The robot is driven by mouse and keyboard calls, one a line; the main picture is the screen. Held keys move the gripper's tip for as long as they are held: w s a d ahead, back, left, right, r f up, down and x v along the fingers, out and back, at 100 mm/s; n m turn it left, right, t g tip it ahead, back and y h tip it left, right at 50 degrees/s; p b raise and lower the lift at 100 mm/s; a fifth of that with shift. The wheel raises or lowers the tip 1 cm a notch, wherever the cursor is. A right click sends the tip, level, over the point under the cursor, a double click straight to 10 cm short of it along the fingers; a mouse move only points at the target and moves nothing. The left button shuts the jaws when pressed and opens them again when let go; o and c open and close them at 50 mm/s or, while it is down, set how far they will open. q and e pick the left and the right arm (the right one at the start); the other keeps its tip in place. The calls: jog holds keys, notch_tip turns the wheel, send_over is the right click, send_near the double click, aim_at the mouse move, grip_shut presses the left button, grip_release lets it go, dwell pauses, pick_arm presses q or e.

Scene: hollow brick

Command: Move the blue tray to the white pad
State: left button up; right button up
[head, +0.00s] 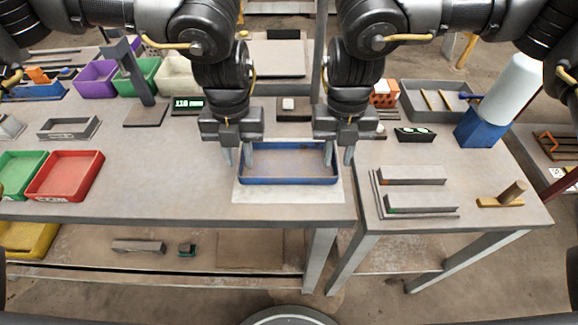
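The blue tray (288,182) lies over the white pad (288,195) near the front edge of the table. White shows along its front and sides. I cannot tell whether the tray rests on the pad or is held just above it. My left gripper (236,155) is at the tray's left end and my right gripper (339,153) is at its right end. The fingers of both point down, close to the end walls. Whether either gripper is closed on a wall is too small to tell. The tray looks empty and level.
A red bin (65,176) and a green bin (20,172) stand at the left. A grey post on a base (146,115) and a scale display (188,105) stand behind. A second table (480,225) at the right holds metal bars (413,176) and a wooden piece (500,202).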

pick_arm(q)
notch_tip(320, 180, up, 12)
jog(key=w, duration=0.1)
jog(key=shift+w, duration=0.25)
pick_arm(e)
notch_tip(320, 180, up, 12)
jog(key=w, duration=0.1)
jog(key=shift+w, duration=0.25)
dwell(0.3)
dwell(0.4)
